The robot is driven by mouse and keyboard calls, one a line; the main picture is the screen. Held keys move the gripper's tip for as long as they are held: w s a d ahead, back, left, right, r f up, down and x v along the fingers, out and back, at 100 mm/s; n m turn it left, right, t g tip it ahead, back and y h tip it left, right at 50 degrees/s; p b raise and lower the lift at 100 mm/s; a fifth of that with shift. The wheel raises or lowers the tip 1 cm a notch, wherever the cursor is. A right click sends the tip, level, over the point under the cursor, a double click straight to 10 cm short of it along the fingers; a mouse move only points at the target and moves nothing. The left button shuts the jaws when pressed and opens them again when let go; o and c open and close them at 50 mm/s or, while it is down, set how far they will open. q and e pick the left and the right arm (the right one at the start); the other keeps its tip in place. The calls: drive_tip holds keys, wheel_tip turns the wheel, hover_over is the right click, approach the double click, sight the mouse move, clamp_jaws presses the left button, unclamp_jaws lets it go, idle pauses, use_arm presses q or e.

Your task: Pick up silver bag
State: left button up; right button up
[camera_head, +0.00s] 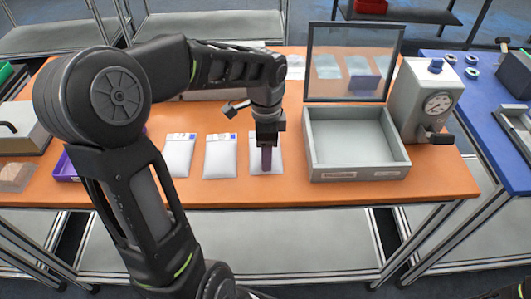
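Three flat silver-white bags with small labels along their far edges lie in a row on the orange table: a left bag (179,157), a middle bag (220,157) and a right bag (258,155). My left gripper (267,168) points down over the right bag and covers part of it. Its fingers line up in this view, so I cannot see a gap between them or whether they touch the bag. The right bag appears to lie flat on the table. My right gripper is not in view.
A grey open tray (357,174) stands right of the bags, with a mirror-like panel (350,90) behind it. A grey device with a dial (425,100) stands to its right. A purple tray (66,168) is partly hidden behind my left arm.

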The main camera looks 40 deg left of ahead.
use_arm(q)
clamp_jaws()
idle(0.3)
drive_tip(key=shift+r, duration=0.15)
wheel_tip(320, 180, up, 10)
idle(0.4)
idle(0.5)
